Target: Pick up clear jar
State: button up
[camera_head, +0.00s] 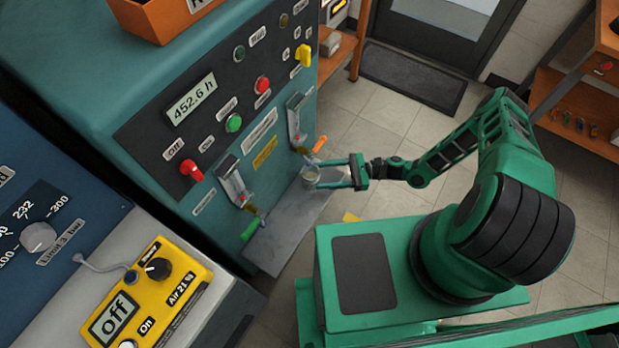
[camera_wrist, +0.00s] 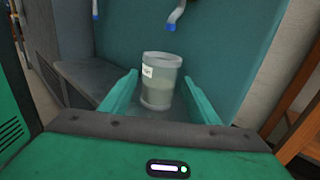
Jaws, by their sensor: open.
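The clear jar (camera_wrist: 160,82) stands upright on the grey shelf of the teal testbench, with a white label on its side and pale contents. In the head view the jar (camera_head: 310,175) is small, at the shelf under the right-hand tap. My gripper (camera_head: 335,170) reaches in from the right, level with the jar. In the wrist view my gripper (camera_wrist: 160,98) is open, one green finger on each side of the jar. I see gaps between the fingers and the jar; whether the jar is fully between the fingertips is hard to tell.
The testbench panel (camera_head: 225,115) rises behind the shelf (camera_head: 285,235). A yellow device (camera_head: 150,295) sits at lower left. Tiled floor lies open to the right.

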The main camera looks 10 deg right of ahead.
aim_at(311, 173)
jog(key=a, duration=0.4)
jog(key=shift+a+r, duration=0.15)
jog(key=shift+a, duration=0.25)
jog(key=c, duration=0.9)
jog(key=shift+w+d+r, duration=0.1)
jog(key=shift+d+r, duration=0.05)
jog(key=shift+r, duration=0.7)
jog(key=d, duration=1.7)
jog(key=shift+w+d+f, duration=0.1)
jog(key=shift+d, duration=0.3)
